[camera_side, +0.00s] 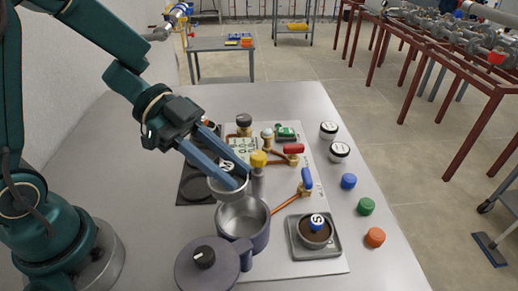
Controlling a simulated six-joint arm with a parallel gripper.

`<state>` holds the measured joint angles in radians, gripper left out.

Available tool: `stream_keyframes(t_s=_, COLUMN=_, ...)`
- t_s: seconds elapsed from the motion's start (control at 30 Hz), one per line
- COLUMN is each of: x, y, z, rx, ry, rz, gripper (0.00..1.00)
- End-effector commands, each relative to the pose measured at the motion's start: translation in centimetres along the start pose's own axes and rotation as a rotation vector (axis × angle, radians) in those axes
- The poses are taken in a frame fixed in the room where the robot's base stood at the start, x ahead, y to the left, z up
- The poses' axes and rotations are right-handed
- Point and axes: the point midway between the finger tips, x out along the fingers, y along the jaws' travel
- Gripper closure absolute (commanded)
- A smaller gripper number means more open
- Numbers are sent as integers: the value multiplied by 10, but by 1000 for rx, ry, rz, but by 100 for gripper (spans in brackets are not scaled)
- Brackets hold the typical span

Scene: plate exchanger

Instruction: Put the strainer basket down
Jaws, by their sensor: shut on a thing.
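My gripper (238,178), with two blue fingers, is shut on the strainer basket (222,190), a light grey cup with a dark top and a round tag marked W. The basket is held just above and behind the open grey pot-shaped housing (236,217), whose inside looks empty. The fingers hide part of the basket, and its gap to the housing is hard to judge. A dark round lid (190,268) with a black knob lies in front, left of the housing. A second dark-topped cup (314,236) tagged S stands in a square grey tray (334,248) at the right.
Valves with a yellow cap (258,158), red handle (293,149) and blue handle (307,178) stand close right of my gripper. Blue (348,181), green (366,206) and orange (375,237) caps line the right edge. The table's left side is clear.

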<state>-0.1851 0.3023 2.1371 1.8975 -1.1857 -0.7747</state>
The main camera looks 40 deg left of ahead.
Motion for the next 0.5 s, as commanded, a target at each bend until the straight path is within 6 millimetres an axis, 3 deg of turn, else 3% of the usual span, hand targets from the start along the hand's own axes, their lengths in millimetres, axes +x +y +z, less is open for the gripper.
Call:
stream_keyframes(t_s=0.13, x=26, y=7, z=2, rx=-1, ry=-1, rz=5, gripper=100)
stream_keyframes(t_s=0.33, x=36, y=8, z=5, rx=-4, ry=-2, rz=0, gripper=100)
stream_keyframes(t_s=0.5, x=44, y=8, z=23, rx=-8, ry=-3, rz=1, gripper=100)
